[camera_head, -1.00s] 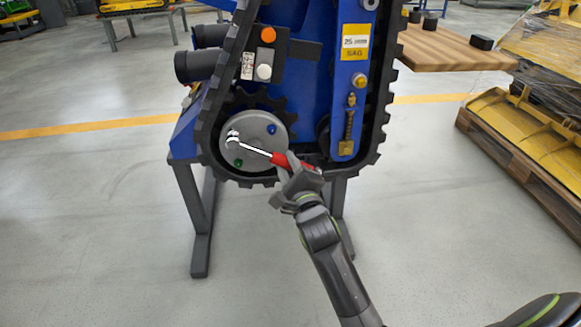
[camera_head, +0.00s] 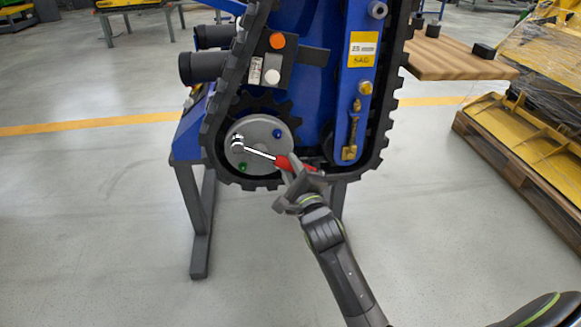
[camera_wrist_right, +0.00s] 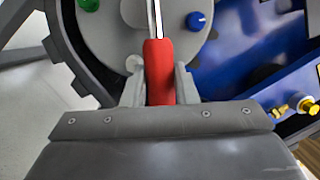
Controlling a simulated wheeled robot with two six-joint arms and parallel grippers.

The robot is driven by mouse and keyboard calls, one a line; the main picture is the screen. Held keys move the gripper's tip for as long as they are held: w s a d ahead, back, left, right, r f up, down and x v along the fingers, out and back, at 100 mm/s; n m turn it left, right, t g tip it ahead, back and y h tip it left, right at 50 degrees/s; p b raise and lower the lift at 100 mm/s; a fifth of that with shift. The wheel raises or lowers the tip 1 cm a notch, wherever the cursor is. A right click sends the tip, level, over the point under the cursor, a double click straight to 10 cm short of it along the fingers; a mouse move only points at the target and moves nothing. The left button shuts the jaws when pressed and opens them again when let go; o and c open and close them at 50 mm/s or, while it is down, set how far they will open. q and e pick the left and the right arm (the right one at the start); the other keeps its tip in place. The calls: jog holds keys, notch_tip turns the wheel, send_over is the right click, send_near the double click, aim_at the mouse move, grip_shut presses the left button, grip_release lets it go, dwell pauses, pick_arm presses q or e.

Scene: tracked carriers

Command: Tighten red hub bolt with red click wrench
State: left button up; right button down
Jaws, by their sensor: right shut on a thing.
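My right gripper (camera_head: 298,190) is shut on the red handle of the click wrench (camera_head: 285,162). The red handle (camera_wrist_right: 158,68) also shows between the fingers in the right wrist view. The wrench's silver shaft runs up and left to its head (camera_head: 237,144), which sits at the left part of the grey hub (camera_head: 257,161). The head covers the spot under it, so the red bolt cannot be seen. A blue bolt (camera_head: 277,133) and a green bolt (camera_head: 243,167) show on the hub. My left gripper is not in view.
A black toothed track (camera_head: 222,92) loops round the hub on a blue carrier frame (camera_head: 312,95). A wooden tabletop (camera_head: 455,60) and a pallet with yellow parts (camera_head: 515,165) stand at the right. The floor in front is clear.

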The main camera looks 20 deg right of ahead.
pick_arm(q)
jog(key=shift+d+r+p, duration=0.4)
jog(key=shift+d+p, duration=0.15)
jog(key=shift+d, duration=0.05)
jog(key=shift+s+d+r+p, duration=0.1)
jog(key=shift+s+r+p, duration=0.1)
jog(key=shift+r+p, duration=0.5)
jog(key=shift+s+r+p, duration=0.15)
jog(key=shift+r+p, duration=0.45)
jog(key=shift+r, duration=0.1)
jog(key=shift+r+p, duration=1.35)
jog(key=shift+p, duration=0.05)
pick_arm(e)
jog(key=shift+s+d+r+n+y, duration=0.2)
jog(key=shift+d+r+n, duration=0.1)
jog(key=shift+r+n, duration=0.4)
jog(key=shift+s+d+r+n+y, duration=0.15)
jog(key=shift+d+r+n, duration=0.1)
jog(key=shift+r+n, duration=0.45)
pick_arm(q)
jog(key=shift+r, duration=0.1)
pick_arm(e)
jog(key=shift+r, duration=0.1)
pick_arm(q)
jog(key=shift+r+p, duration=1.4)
jog(key=shift+p, duration=0.1)
pick_arm(e)
jog(key=shift+d+r+n+g, duration=0.15)
jog(key=shift+r+n+g, duration=0.25)
jog(key=shift+r, duration=0.2)
